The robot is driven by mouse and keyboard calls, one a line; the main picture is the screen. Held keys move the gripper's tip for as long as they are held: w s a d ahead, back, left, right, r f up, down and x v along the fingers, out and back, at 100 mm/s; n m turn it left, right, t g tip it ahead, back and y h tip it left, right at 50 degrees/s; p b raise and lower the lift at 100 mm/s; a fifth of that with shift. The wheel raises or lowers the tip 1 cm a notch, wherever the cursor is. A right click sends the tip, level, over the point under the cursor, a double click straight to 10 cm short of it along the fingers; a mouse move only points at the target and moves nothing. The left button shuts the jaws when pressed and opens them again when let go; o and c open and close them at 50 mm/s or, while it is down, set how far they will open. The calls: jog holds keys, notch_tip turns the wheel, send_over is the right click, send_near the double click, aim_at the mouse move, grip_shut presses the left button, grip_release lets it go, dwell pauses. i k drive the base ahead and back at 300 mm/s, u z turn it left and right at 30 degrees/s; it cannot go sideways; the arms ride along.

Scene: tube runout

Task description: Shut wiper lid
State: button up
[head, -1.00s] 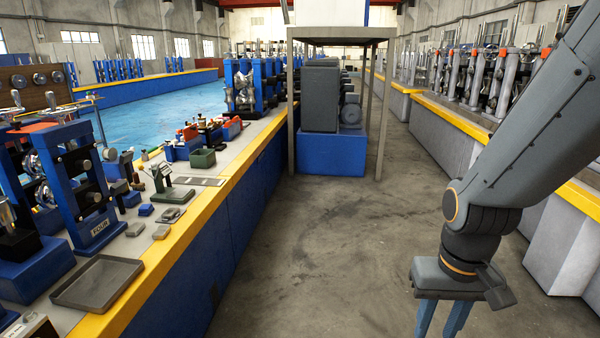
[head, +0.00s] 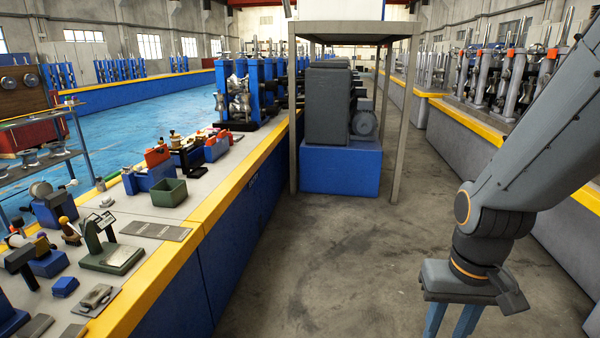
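My gripper (head: 450,322) hangs at the lower right over the bare floor, well apart from the bench. Its two blue fingers stand apart with nothing visible between them; their tips are cut off by the bottom edge. No wiper lid can be told for certain. On the left bench stand a green open-topped box (head: 168,194), a blue box (head: 150,178) with a red-orange part above it, and a second blue box (head: 215,150) with red parts behind. A green stand (head: 112,257) with a tilted upright piece is nearer. Whether any of these carries the lid is too small to tell.
The blue bench (head: 235,250) with its yellow edge runs along my left. A grey-framed stand (head: 400,120) over a dark motor unit on a blue base (head: 340,168) stands ahead. Grey benches (head: 480,140) line the right. The concrete aisle (head: 330,260) between is clear.

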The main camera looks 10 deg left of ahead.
aim_at(156, 156)
jog(key=i, duration=0.15)
jog(key=u, duration=1.45)
jog(key=i, duration=1)
jog(key=u, duration=0.05)
jog(key=k, duration=0.5)
jog(key=z, duration=0.85)
jog(key=i, duration=1.6)
jog(key=u, duration=0.6)
